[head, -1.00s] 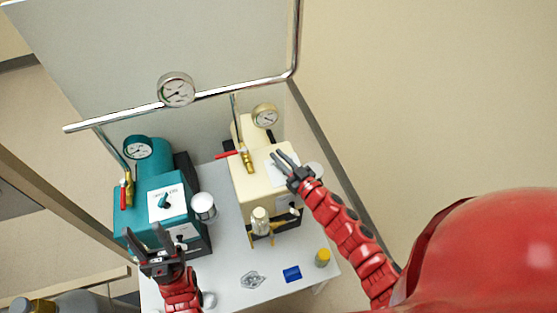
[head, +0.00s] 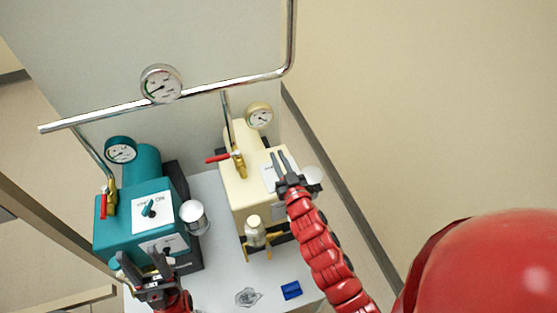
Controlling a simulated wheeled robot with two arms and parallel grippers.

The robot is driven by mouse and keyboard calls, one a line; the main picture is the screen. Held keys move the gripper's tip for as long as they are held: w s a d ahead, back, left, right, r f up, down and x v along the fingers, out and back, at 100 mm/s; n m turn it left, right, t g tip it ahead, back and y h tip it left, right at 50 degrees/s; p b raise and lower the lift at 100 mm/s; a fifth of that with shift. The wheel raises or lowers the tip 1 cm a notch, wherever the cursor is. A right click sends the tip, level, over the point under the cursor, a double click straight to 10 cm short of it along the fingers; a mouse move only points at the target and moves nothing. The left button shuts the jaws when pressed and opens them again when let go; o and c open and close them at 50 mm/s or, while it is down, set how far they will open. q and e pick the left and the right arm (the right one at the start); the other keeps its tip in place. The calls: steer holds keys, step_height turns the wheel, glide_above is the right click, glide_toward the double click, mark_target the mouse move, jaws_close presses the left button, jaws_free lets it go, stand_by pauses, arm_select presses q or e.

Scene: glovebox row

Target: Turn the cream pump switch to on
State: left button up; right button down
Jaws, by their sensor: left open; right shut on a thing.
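The cream pump (head: 240,180) stands on the white table, with a white switch plate (head: 268,178) on its top face. My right gripper (head: 281,156) reaches over this plate from the lower right, its fingers close together and shut on the cream pump switch. The switch itself is hidden by the fingers, so its position cannot be read. My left gripper (head: 140,262) is open and empty, in front of the lower front of the teal pump (head: 115,235).
The teal pump has its own switch (head: 149,209) on a white plate. A steel pipe (head: 200,97) with a gauge (head: 161,84) runs above both pumps. A blue block (head: 291,290) lies at the table front.

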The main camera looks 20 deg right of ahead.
steer(key=c, duration=0.9)
jaws_free()
steer(key=shift+s, duration=0.1)
steer(key=shift+s+f, duration=0.1)
steer(key=shift+s, duration=0.15)
steer(key=s, duration=1.6)
steer(key=shift+s+d, duration=0.3)
steer(key=shift+s, duration=0.05)
